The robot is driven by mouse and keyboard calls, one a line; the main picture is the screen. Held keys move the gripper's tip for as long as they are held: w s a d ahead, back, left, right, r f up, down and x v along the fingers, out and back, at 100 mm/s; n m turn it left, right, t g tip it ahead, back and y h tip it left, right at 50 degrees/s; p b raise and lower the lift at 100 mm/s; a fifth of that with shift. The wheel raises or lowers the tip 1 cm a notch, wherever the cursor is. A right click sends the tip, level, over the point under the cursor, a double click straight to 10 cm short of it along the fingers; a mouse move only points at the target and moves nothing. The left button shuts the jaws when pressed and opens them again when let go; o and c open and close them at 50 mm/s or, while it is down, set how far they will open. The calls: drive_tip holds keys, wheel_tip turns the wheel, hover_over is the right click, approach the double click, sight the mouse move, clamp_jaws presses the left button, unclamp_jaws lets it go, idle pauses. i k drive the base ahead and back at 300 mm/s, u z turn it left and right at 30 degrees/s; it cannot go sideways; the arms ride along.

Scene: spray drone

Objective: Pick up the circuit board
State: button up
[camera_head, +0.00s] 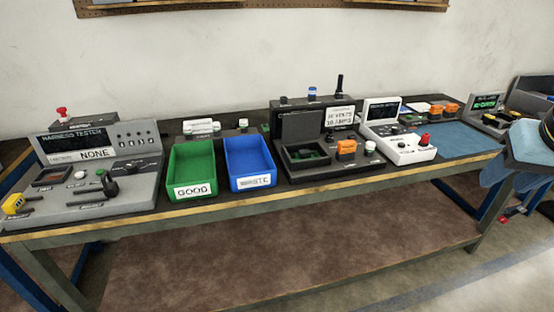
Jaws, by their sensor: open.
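A small green piece that looks like a circuit board (306,155) lies in the recess of a dark test fixture (330,173) at the middle of the bench. The fixture has a raised lid behind the recess. The piece is small and dark, so its details are unclear. Several small flat items lie beyond the blue mat (462,141), too small to identify.
A green bin labelled GOOD (193,191) and a blue bin labelled WASTE (251,181) stand left of the fixture. A grey harness tester (135,187) fills the bench's left end. A white tester (402,150) stands right. A dark and blue shape (532,143) juts in at the right edge.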

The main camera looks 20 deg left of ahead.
sight(304, 154)
drive_tip(key=u, duration=0.55)
drive_tip(key=i, duration=1.05)
drive_tip(key=z, duration=0.05)
